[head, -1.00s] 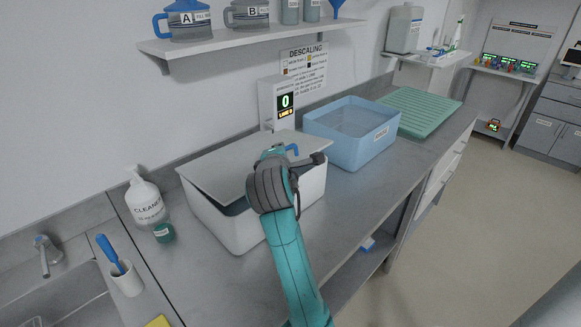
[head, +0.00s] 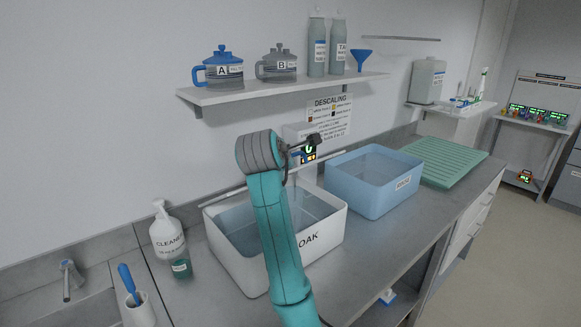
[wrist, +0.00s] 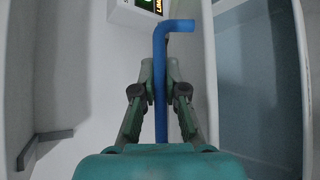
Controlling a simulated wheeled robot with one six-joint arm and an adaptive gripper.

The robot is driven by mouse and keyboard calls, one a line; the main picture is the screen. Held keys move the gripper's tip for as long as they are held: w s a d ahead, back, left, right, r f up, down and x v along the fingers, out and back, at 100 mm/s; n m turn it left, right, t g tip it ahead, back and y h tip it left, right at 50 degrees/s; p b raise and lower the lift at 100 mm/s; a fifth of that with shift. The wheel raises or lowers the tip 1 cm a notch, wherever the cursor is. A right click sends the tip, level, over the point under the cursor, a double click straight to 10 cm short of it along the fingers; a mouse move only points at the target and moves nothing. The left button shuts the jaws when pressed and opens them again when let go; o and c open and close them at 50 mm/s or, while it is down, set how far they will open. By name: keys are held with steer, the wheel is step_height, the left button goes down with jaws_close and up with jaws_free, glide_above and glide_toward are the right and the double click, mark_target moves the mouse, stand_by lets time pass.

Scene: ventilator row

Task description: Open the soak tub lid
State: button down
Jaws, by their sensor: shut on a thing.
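The white soak tub (head: 322,240) stands on the counter with its top uncovered and bluish liquid inside. The grey lid (head: 225,194) shows only as a thin, nearly edge-on strip along the tub's back rim, tilted up steeply. My gripper (wrist: 160,92) is shut on a blue bent handle (wrist: 160,60), which stands between the fingers in the wrist view.
A blue rinse tub (head: 372,192) stands right of the soak tub, and a green ribbed mat (head: 447,163) lies beyond it. A display box (head: 300,133) is behind. A cleaner bottle (head: 167,235) stands left. A shelf (head: 285,93) with jugs hangs above.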

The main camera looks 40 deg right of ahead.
steer(key=shift+w+r, duration=0.25)
stand_by(0.3)
steer(key=c, duration=1.5)
jaws_free()
steer(key=shift+a, duration=0.1)
steer(key=v, duration=1.2)
